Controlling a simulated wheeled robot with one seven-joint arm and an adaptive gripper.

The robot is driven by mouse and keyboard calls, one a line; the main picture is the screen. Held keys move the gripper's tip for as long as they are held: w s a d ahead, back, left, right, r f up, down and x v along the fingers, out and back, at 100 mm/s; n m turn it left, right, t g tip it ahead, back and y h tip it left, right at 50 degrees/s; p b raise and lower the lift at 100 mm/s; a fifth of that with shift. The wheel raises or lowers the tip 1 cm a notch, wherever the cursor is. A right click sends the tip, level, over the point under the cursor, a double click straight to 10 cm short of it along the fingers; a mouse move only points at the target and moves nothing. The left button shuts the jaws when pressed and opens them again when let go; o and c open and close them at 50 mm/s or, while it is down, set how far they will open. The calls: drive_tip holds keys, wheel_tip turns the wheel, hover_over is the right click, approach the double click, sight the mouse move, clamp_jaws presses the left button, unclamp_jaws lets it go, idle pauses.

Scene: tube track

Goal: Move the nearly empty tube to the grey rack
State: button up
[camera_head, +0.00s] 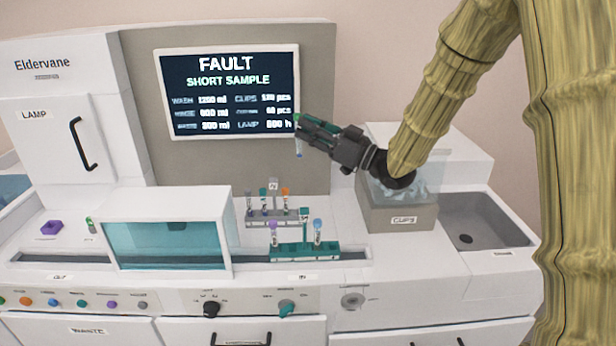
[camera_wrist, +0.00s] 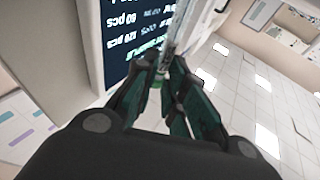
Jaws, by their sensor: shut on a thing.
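My gripper (camera_head: 301,125) is shut on a green-capped tube (camera_head: 298,151) and holds it up in front of the display, well above the racks. In the wrist view the fingertips (camera_wrist: 162,82) close around the tube (camera_wrist: 182,28) near its green cap. The tube looks clear; its fill level is too small to tell. The grey rack (camera_head: 261,222) stands on the deck below and left of my gripper, with several tubes in it, one orange-capped (camera_head: 285,201).
The display (camera_head: 228,92) reads FAULT, SHORT SAMPLE. A teal-windowed box (camera_head: 165,243) stands left of the racks. The cups bin (camera_head: 402,218) and sink (camera_head: 484,220) are at the right.

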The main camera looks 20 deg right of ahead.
wheel_tip(320, 180, down, 12)
drive_tip(key=b, duration=0.6)
drive_tip(key=shift+r, duration=0.15)
drive_tip(key=shift+b, duration=0.3)
wheel_tip(320, 180, down, 5)
drive_tip(key=b, duration=0.2)
drive_tip(key=shift+r+b, duration=0.2)
drive_tip(key=shift+b, duration=0.15)
drive_tip(key=shift+d+f, duration=0.1)
drive_tip(key=shift+f+b, duration=0.3)
drive_tip(key=shift+f, duration=0.3)
idle(0.8)
drive_tip(key=shift+r, duration=0.15)
drive_tip(key=shift+r+p, duration=0.5)
drive_tip(key=shift+r, duration=0.1)
